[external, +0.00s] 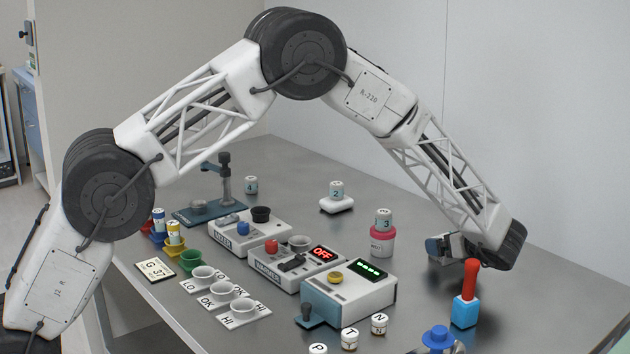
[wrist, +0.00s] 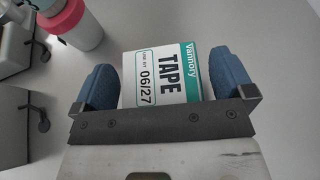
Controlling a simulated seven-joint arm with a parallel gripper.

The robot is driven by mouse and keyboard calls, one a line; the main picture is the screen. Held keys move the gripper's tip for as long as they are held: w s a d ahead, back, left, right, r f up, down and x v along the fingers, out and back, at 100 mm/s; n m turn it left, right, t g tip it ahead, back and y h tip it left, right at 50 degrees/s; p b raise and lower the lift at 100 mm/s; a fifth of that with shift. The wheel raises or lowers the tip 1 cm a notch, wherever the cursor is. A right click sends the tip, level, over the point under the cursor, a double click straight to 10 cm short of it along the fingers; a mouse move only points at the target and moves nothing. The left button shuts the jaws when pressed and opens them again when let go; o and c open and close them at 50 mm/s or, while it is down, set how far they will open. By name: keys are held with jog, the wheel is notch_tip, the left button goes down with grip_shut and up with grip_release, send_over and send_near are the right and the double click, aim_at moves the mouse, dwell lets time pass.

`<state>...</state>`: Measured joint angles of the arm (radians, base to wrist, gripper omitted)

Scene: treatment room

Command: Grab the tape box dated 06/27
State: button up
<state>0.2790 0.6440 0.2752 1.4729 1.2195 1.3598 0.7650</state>
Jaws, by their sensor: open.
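The tape box (wrist: 150,62) is white and teal, with "TAPE", "Vannory" and "06/27" on its face. In the wrist view it lies between the two blue fingers of my gripper (wrist: 163,72). The fingers are open, one on each side of the box, with a small gap showing at the left; contact on the right is hard to tell. In the external view my gripper (external: 440,246) is low over the table's right part, and the box cannot be made out clearly there. The box's lower part is hidden behind the gripper's dark bar in the wrist view.
A pink-and-white jar (external: 382,243) with a can marked 3 (external: 383,220) on it stands left of my gripper. A red-and-blue joystick-like thing (external: 467,295) stands in front. A device with a green display (external: 348,288) is further left. The table behind is mostly free.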

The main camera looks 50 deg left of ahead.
jog(key=shift+a+f, duration=0.1)
jog(key=shift+a, duration=0.15)
jog(key=shift+c, duration=0.5)
jog(key=c, duration=0.9)
jog(key=shift+r, duration=5)
